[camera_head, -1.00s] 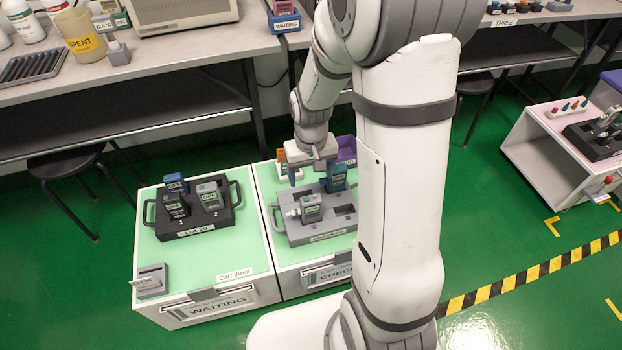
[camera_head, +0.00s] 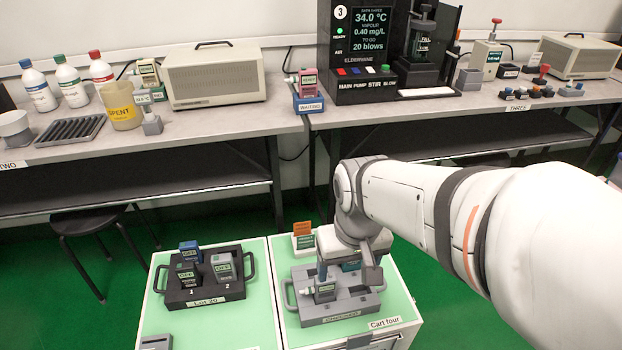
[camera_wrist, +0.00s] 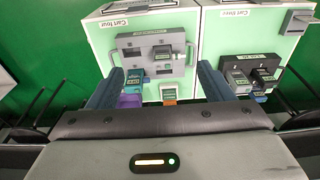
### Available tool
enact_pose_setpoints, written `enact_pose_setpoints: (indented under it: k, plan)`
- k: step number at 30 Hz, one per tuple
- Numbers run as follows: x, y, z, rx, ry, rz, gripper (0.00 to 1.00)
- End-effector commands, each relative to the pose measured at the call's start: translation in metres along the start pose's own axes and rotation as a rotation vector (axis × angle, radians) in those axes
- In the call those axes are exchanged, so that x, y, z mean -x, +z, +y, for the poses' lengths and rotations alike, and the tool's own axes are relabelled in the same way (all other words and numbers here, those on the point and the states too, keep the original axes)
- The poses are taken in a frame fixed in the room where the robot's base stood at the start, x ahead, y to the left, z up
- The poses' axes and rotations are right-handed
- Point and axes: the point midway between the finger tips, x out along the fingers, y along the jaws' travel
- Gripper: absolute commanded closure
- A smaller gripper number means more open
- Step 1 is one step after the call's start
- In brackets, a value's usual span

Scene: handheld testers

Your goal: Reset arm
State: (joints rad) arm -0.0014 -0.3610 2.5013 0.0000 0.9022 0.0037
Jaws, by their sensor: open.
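My gripper (camera_head: 347,272) is open and empty, pointing down above the grey tray on cart four. Its two fingers stand wide apart in the wrist view (camera_wrist: 158,86). In the wrist view the grey tray (camera_wrist: 150,40) lies beyond the fingertips, with the teal tester (camera_wrist: 134,77) near the left finger. I cannot tell the exact height of the gripper above the tray.
A black tray (camera_head: 205,297) with several testers stands on the left cart. A small holder with an orange-topped piece (camera_head: 302,235) is behind the grey tray. A purple thing (camera_wrist: 130,101) shows in the wrist view. The bench (camera_head: 210,140) with bottles and instruments runs behind; a stool (camera_head: 90,218) stands left.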

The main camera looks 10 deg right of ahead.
Motion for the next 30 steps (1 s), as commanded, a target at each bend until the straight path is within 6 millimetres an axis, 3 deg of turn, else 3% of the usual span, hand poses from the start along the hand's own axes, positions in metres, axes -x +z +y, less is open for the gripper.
enact_pose_setpoints:
  k: [5,8,25,30]
  plan:
    - [0.004,0.0,0.0,-0.001,0.0,-0.002,0.26]
    - [0.02,0.001,0.001,-0.01,0.002,-0.012,0.26]
    - [0.212,-0.002,0.005,-0.042,0.011,-0.006,0.26]
    - [0.264,-0.011,0.004,-0.027,0.008,0.039,0.26]
